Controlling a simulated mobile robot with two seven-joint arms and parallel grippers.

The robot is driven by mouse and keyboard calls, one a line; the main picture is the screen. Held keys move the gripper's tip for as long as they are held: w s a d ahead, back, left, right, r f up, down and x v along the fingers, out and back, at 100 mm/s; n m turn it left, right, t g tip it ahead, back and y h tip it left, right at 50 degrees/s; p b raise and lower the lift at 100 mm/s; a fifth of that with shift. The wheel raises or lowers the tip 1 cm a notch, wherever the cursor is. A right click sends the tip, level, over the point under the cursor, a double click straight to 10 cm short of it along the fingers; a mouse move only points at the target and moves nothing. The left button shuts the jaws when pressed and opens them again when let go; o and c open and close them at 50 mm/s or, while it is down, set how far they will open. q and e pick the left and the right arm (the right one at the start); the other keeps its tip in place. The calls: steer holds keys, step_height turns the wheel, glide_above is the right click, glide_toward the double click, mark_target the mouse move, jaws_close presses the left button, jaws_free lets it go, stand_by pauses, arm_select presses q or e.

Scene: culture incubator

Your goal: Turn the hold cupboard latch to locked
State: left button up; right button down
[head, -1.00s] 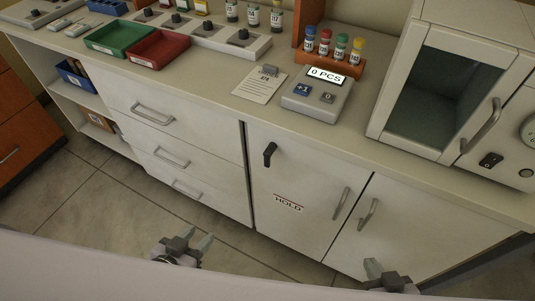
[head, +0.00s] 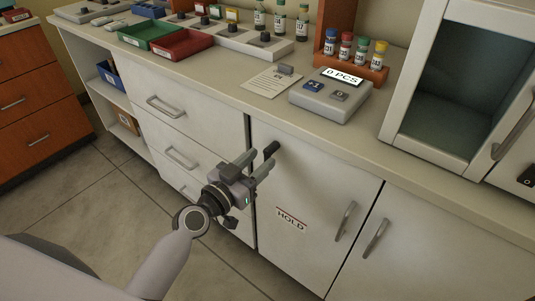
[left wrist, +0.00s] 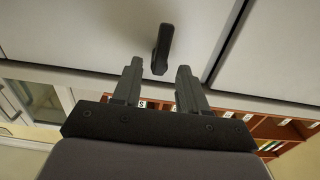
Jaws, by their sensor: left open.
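The hold cupboard (head: 315,185) has a pale door with a HOLD label (head: 291,219) and a bar handle (head: 345,221). Its black latch (head: 271,149) sits at the door's upper left and slants slightly in the head view; its lower end is close to my gripper. My left gripper (head: 257,163) is open and empty in front of the door, just beside and below the latch. In the left wrist view the latch (left wrist: 163,45) stands just beyond the open fingertips (left wrist: 159,69), centred between them. Contact cannot be told. My right gripper is out of view.
The countertop above holds a counting scale (head: 330,98), a clipboard (head: 271,83), a vial rack (head: 350,67) and a glass-fronted cabinet (head: 400,75). Drawers (head: 185,110) stand left of the cupboard. Open floor (head: 100,195) lies at lower left.

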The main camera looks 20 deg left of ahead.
mark_target(265, 155)
arm_select(q)
steer(key=shift+x, duration=1.95)
jaws_close()
